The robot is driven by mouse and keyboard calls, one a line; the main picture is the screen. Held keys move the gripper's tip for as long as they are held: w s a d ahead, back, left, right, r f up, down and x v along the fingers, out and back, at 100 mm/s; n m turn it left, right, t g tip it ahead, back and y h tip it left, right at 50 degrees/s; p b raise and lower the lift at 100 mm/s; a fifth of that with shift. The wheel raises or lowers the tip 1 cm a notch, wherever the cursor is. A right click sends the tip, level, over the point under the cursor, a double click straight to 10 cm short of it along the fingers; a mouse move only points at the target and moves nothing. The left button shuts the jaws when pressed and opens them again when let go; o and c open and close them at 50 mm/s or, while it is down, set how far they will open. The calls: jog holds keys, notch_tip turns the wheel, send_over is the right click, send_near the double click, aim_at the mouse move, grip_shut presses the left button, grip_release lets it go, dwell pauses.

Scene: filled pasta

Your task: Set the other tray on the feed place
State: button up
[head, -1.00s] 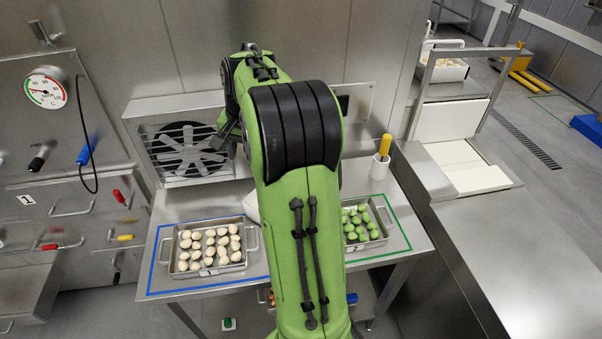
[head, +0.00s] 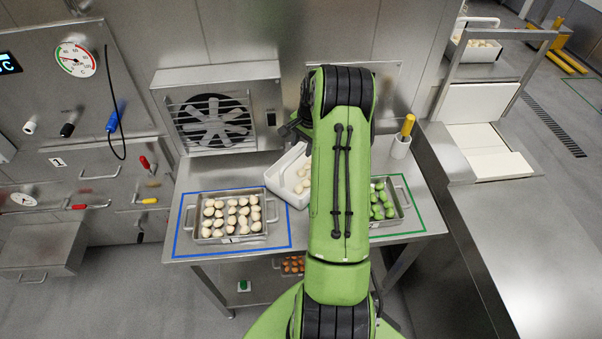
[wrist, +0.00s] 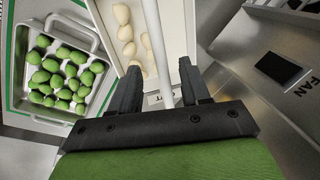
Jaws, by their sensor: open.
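A white tray (head: 283,181) with pale filled pasta stands tilted in the picture on the steel table, between a blue-outlined and a green-outlined area. My arm hides its right part in the head view. In the wrist view the white tray (wrist: 184,20) shows with its white handle bar (wrist: 158,50) running between my fingers. My gripper (wrist: 158,88) is open, its two dark fingers on either side of that bar; I cannot tell if they touch it. Another white tray (head: 478,50) with pale pasta sits at the upper right, on a steel stand. Which spot is the feed place is unclear.
A metal tray (head: 203,232) of pale pasta lies in the blue outline. A metal tray (head: 401,200) of green pasta lies in the green outline, and beside my gripper in the wrist view (wrist: 94,40). A yellow-handled tool stands in a white cup (head: 400,147). A fan box (head: 180,78) stands behind.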

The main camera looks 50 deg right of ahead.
jog(key=shift+w+d+f, duration=0.1)
jog(key=shift+w+f, duration=0.1)
jog(key=shift+f, duration=0.4)
jog(key=shift+w+f, duration=0.2)
jog(key=shift+f, duration=0.4)
jog(key=shift+s+r, duration=0.1)
jog(key=shift+c, duration=0.6)
grip_shut()
